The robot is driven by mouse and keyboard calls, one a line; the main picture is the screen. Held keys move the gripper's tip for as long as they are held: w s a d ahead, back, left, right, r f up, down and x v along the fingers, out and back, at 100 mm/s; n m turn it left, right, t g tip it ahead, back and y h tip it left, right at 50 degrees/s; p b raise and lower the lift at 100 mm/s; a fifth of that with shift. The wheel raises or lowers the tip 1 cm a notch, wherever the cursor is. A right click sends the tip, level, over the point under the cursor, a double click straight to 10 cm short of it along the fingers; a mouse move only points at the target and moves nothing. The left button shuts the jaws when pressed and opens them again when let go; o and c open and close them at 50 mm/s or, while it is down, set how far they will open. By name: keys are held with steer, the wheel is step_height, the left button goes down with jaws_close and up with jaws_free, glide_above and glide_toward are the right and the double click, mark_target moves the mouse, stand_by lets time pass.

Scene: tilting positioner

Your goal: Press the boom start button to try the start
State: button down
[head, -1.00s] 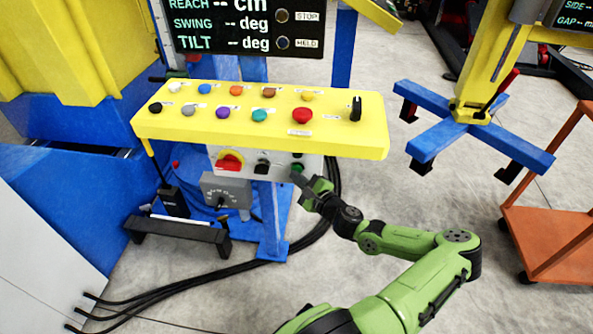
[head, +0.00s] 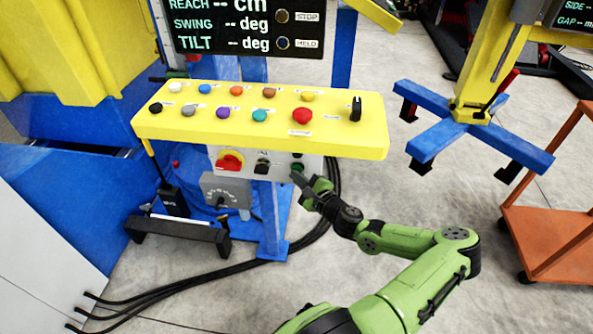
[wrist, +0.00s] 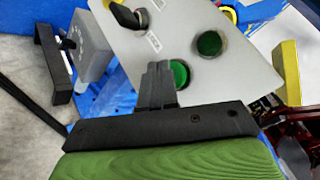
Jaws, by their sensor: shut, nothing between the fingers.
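A grey control panel (head: 280,177) hangs under the yellow console. A green round button (head: 298,167) sits at its right side; I take it for the boom start button, though its label is unreadable. In the wrist view, the bright green button (wrist: 180,74) is beside my fingertips, partly hidden by them. A darker green round piece (wrist: 209,43) sits further up right on the same panel. In the wrist view, my gripper (wrist: 158,68) points at the panel; contact cannot be told.
A red-and-yellow switch (head: 230,161) and a black selector (head: 262,167) share the panel. The yellow console (head: 260,125) with several coloured buttons juts out above. A grey dial box (head: 226,190) hangs lower left. Black cables (head: 310,230) run behind my gripper.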

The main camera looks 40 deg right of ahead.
steer(key=shift+s+a, duration=0.4)
steer(key=shift+a, duration=0.05)
steer(key=shift+s+a, duration=0.8)
steer(key=shift+a, duration=0.2)
steer(key=shift+s+a, duration=0.75)
steer(key=shift+a, duration=0.25)
